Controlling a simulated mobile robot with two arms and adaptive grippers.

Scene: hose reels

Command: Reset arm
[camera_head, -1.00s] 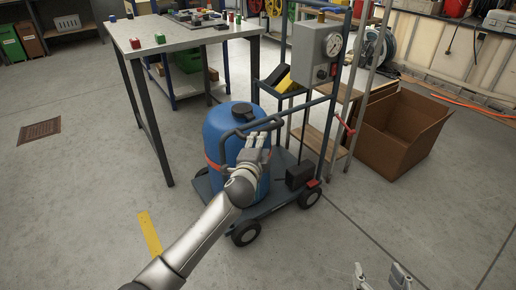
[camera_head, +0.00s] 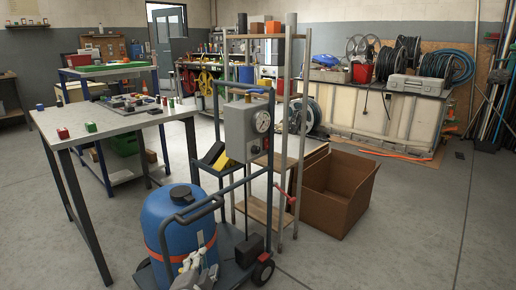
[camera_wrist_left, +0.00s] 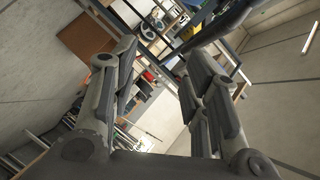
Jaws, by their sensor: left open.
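My left gripper (camera_head: 200,262) shows at the bottom of the head view, in front of the blue tank (camera_head: 172,222) on the cart and close to the cart's dark handle. In the left wrist view its two fingers (camera_wrist_left: 160,90) stand well apart with nothing between them, so it is open and empty. Part of the dark cart rail crosses the top right of the wrist view. I cannot tell whether the gripper touches the tank or handle. My right gripper is not in view now.
A cart (camera_head: 228,262) carries the tank and a gauge box (camera_head: 248,132). A grey-topped table (camera_head: 85,118) stands left with small blocks. An open cardboard box (camera_head: 338,195) sits on the floor to the right. Hose reels (camera_head: 400,62) stand at the back right. The right floor is clear.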

